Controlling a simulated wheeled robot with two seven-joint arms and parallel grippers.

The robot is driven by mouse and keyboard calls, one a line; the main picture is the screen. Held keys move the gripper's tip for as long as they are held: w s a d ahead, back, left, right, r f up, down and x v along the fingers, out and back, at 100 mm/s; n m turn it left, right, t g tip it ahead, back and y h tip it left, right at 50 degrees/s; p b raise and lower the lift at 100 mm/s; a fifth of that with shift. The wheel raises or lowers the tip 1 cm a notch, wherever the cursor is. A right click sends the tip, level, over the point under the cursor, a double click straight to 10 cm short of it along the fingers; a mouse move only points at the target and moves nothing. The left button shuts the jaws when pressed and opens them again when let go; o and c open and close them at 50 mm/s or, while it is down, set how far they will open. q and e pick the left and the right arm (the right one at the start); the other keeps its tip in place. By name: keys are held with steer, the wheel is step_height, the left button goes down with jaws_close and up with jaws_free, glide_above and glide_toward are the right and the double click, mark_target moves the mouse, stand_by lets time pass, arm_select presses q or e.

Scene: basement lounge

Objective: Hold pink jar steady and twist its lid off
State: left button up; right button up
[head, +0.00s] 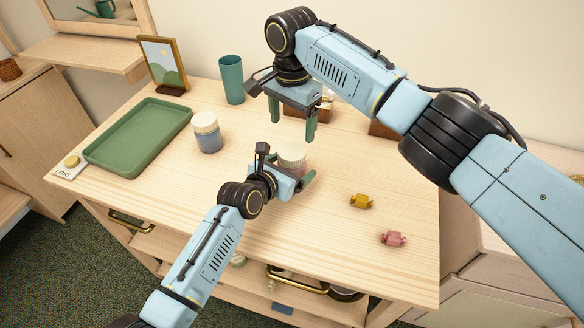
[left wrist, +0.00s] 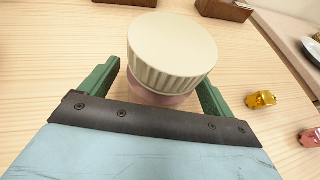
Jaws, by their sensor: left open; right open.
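The pink jar (head: 290,170) stands upright on the wooden table, partly hidden by my left gripper. Its cream ribbed lid (head: 292,155) is on top. In the left wrist view the lid (left wrist: 172,48) covers most of the pink body (left wrist: 160,97). My left gripper (head: 305,178) is open, low by the table, with its green fingers on either side of the jar; I cannot tell whether they touch it.
A grey-blue jar with a cream lid (head: 207,132) stands left, beside a green tray (head: 131,112). A teal cup (head: 232,80), a picture frame (head: 163,64) and wooden boxes (head: 322,110) stand behind.

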mark_target(292, 150)
arm_select(q)
steer(key=shift+w+d+f, duration=0.1)
steer(key=shift+w+d, duration=0.05)
steer(key=shift+w, duration=0.1)
steer(key=c, duration=1.7)
steer(key=shift+c, duration=1.1)
jaws_close()
arm_select(e)
steer(key=m, duration=0.4)
steer(key=shift+f, duration=0.25)
step_height(292, 150, down, 8)
steer(key=shift+r, duration=0.25)
steer(key=shift+c, duration=0.2)
